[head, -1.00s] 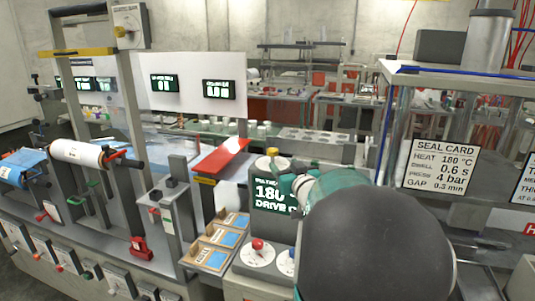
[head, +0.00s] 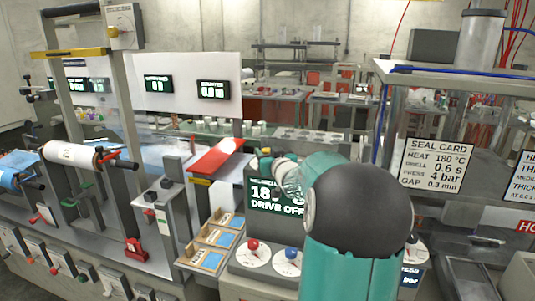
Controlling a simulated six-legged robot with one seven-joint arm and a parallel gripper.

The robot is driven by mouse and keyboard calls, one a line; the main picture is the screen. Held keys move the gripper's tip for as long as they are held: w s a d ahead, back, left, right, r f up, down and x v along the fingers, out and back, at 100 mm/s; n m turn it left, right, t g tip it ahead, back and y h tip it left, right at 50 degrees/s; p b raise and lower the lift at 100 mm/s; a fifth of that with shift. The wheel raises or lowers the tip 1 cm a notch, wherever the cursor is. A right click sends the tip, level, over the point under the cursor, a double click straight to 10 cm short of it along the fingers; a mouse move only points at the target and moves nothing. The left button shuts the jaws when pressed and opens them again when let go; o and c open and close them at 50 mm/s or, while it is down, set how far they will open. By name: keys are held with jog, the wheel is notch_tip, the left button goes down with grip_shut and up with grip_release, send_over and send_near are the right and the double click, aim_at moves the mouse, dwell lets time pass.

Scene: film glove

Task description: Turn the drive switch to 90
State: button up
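A dark display (head: 266,205) reads "18…" and "DRIVE OFF" in green and white; my arm covers part of it. Below it are two round white dials, one with a red knob (head: 253,245) and one with a blue knob (head: 291,253). I cannot read their labels, so I cannot tell which control is the drive switch.
A wooden tray (head: 212,243) with blue cards lies left of the dials. A red sloped plate (head: 216,157) stands behind it. A seal card (head: 437,166) reads 180 °C, 0.6 s, 4 bar, 0.3 mm. A box with a yellow knob (head: 123,26) sits at upper left.

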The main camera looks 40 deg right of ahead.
jog(key=c, duration=0.6)
jog(key=shift+a+m+g+h, duration=0.1)
jog(key=shift+m+g+h, duration=0.2)
jog(key=shift+m+h, duration=0.15)
jog(key=shift+w+a+m+g+h, duration=0.15)
jog(key=shift+m+g+h, duration=0.85)
jog(key=shift+h, duration=0.55)
jog(key=m+g+h, duration=0.4)
jog(key=m+g, duration=0.1)
jog(key=g, duration=0.1)
jog(key=shift+h, duration=0.4)
jog(key=m+g+h, duration=0.1)
jog(key=m+g, duration=0.2)
jog(key=g, duration=0.1)
jog(key=m+g, duration=0.3)
jog(key=g, duration=0.2)
jog(key=shift+h, duration=0.4)
jog(key=shift+d+m+g+y, duration=0.1)
jog(key=shift+m+g+y, duration=0.3)
jog(key=shift+m+g, duration=0.9)
jog(key=shift+d+m+g+y, duration=0.1)
jog(key=shift+m+g+y, duration=0.5)
jog(key=shift+g, duration=1.2)
jog(key=shift+r+m, duration=0.15)
jog(key=shift+m, duration=0.1)
